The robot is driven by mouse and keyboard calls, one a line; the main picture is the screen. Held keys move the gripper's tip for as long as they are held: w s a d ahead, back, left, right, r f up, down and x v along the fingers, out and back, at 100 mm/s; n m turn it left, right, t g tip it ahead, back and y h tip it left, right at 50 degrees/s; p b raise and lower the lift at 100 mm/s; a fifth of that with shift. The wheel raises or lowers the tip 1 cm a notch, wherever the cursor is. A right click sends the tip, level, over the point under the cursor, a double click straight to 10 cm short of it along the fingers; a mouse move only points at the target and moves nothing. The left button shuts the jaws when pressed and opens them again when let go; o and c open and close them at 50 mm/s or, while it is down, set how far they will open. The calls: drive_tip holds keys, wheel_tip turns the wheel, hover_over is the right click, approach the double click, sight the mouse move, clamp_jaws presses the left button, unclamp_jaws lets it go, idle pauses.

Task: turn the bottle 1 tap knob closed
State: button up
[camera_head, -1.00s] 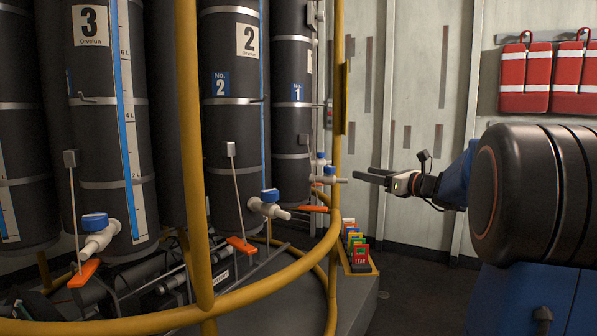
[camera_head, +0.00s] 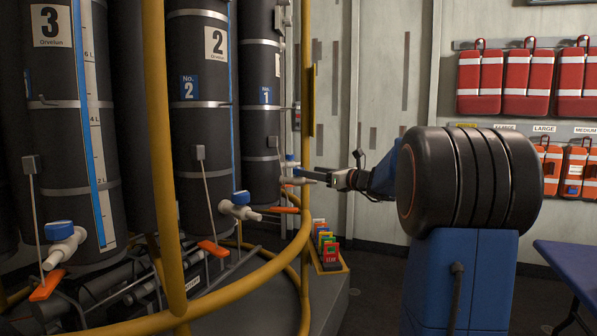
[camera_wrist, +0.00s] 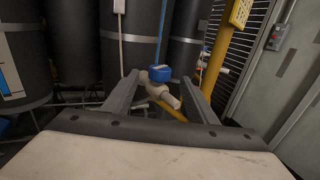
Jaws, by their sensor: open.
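The bottle 1 (camera_head: 260,120) is a dark cylinder with a blue "No. 1" label, at the back of the rack in the head view. Its tap has a blue knob (camera_head: 291,159), partly hidden by my gripper (camera_head: 311,173), whose fingers reach in from the right. In the wrist view, a blue tap knob (camera_wrist: 160,74) on a pale tap body (camera_wrist: 163,91) sits between my two open fingers. The fingers stand on both sides of it with gaps. I cannot tell the knob's exact angle.
A yellow rail (camera_head: 306,90) curves around the bottles near my gripper. Bottle 2 (camera_head: 200,130) and its tap (camera_head: 240,206) stand to the left. A tray of coloured tags (camera_head: 329,252) is below. A blue table (camera_head: 575,262) is at the right.

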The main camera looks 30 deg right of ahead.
sight(299, 168)
drive_tip(key=x, duration=0.7)
drive_tip(key=shift+w+a, duration=0.1)
drive_tip(key=shift+w, duration=0.15)
drive_tip(key=c, duration=1.1)
